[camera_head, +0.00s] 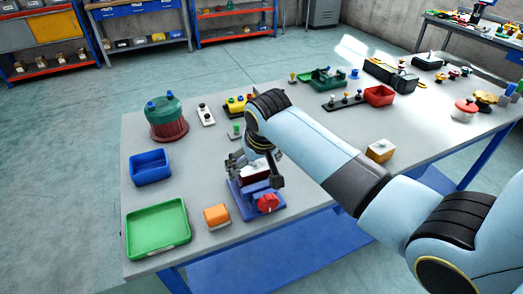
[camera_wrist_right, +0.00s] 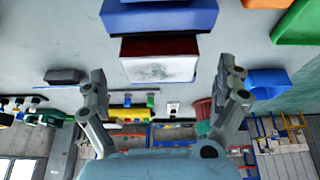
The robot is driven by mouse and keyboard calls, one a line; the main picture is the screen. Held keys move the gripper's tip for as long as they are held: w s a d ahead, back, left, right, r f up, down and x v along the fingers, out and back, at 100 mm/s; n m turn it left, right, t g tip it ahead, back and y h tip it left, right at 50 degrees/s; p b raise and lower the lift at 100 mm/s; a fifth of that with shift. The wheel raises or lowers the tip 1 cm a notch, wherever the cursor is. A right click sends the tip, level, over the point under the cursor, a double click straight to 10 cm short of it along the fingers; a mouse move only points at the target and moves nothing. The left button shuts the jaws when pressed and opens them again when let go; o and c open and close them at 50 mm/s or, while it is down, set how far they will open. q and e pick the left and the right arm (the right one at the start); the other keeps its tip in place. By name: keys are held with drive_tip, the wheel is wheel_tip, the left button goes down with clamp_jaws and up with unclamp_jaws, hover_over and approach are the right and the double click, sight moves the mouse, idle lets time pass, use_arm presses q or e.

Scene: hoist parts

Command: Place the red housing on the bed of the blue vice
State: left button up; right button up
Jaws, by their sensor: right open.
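The red housing (camera_wrist_right: 159,62), a box with red sides and a pale face, sits at the blue vice. In the head view the housing (camera_head: 254,174) shows between the vice's upright parts, partly hidden by my right gripper. It looks to rest on the bed, but the contact is hidden. The blue vice (camera_head: 242,203) stands near the table's front edge with a round red knob (camera_head: 267,203). Its blue body (camera_wrist_right: 160,16) also shows in the right wrist view. My right gripper (camera_wrist_right: 162,76) is open, its fingers apart on either side of the housing. My left gripper is out of view.
A green tray (camera_head: 158,252), a blue bin (camera_head: 150,178) and an orange block (camera_head: 217,215) lie left of the vice. A green-and-red round part (camera_head: 167,117) stands behind. A yellow-and-white block (camera_head: 380,150) lies right of my arm.

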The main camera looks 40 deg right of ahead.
drive_tip(key=d+v, duration=0.1)
drive_tip(key=v, duration=0.8)
drive_tip(key=shift+s+a+r, duration=0.15)
drive_tip(key=shift+a+r, duration=0.25)
drive_tip(key=shift+a, duration=0.1)
